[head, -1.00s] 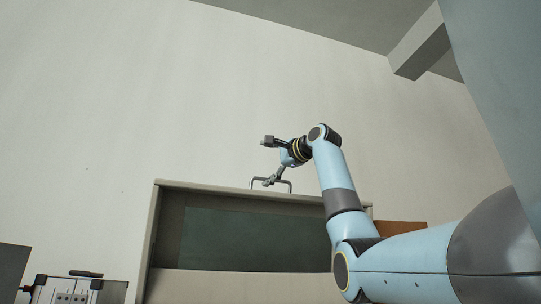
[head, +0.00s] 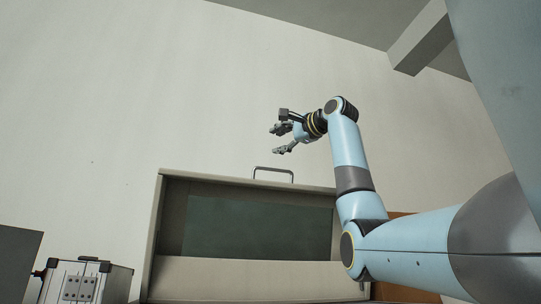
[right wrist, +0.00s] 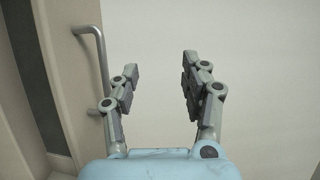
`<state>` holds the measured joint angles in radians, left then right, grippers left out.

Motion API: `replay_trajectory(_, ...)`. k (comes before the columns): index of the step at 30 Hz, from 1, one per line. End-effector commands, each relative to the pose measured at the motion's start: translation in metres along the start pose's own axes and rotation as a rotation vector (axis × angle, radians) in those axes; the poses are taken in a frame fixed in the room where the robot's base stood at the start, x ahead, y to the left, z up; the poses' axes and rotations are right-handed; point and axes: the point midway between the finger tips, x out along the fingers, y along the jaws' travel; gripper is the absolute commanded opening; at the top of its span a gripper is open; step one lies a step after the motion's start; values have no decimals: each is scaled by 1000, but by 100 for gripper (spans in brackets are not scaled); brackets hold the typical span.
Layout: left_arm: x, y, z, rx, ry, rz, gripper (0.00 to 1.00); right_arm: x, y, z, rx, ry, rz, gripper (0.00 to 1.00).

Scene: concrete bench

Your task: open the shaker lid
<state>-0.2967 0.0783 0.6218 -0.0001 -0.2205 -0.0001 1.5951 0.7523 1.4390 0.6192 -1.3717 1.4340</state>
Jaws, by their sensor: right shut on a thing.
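The shaker lid (head: 171,222) stands raised, a pale frame around a dark green window. Its grey bar handle (head: 272,169) is on the top edge; the handle also shows at the left in the right wrist view (right wrist: 98,60). My right gripper (head: 279,140) is just above the handle, apart from it. In the right wrist view its two fingers (right wrist: 156,82) are spread, with only pale wall visible between them. The shaker's inside is hidden from this low angle. My left gripper is not in view.
A silver case (head: 105,284) with black corners stands at the lower left, near a dark grey panel (head: 18,262). A brown surface (head: 395,288) shows partly behind my right arm. The wall above the lid is bare.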

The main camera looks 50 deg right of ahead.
Motion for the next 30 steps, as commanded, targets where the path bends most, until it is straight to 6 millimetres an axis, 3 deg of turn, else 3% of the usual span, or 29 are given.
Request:
replay_trajectory(8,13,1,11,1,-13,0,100,-19,4,1,3,-2,10,20)
replay_trajectory(16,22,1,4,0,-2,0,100,-40,3,1,3,-3,13,20)
replay_trajectory(30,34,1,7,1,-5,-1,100,-71,1,1,5,-3,16,20)
